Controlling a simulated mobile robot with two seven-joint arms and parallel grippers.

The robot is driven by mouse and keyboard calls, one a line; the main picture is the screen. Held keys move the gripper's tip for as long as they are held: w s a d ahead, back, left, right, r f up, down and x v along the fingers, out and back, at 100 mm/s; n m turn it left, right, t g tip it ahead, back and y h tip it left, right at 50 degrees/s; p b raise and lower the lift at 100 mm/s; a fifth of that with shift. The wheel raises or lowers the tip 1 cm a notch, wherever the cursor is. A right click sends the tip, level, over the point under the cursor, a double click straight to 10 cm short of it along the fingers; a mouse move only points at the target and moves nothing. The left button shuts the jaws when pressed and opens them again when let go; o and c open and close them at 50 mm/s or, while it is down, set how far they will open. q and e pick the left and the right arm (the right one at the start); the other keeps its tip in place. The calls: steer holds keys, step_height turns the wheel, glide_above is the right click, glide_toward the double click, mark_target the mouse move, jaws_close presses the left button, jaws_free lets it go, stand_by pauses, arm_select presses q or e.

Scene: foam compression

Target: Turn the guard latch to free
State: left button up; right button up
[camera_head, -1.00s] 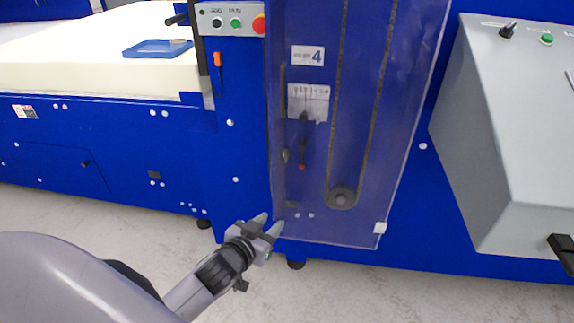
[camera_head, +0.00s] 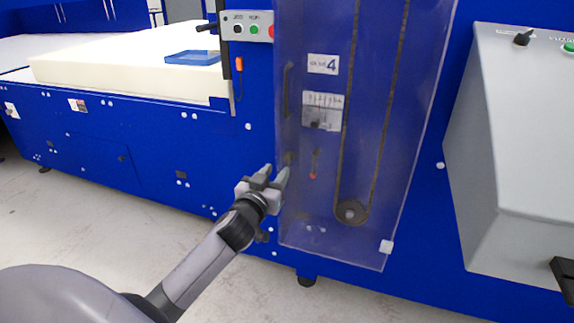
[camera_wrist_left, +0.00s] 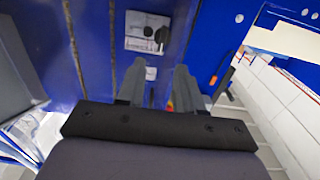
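The clear guard (camera_head: 385,215) covers a blue panel with a chain loop behind it. A small dark knob that looks like the guard latch (camera_head: 289,158) sits at the guard's left edge, below a dark vertical handle (camera_head: 288,90). My left gripper (camera_head: 275,172) is just below and left of this knob, fingers parted and empty. I cannot tell whether a fingertip touches it. In the left wrist view the gripper (camera_wrist_left: 160,68) also shows a gap between its fingers. My right gripper is out of view.
Behind the guard are a scale plate (camera_head: 322,110) and a red-tipped lever (camera_head: 313,175). A button panel (camera_head: 246,27) is above, and an orange-handled item (camera_head: 239,64) hangs left. A grey cabinet (camera_head: 500,150) stands right. Pale foam (camera_head: 130,75) lies left. Floor is clear in front.

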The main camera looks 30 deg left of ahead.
mark_target(287, 155)
arm_select(q)
steer(key=shift+x, duration=3.6)
steer(key=shift+a+r, duration=0.1)
steer(key=shift+r, duration=0.05)
jaws_close()
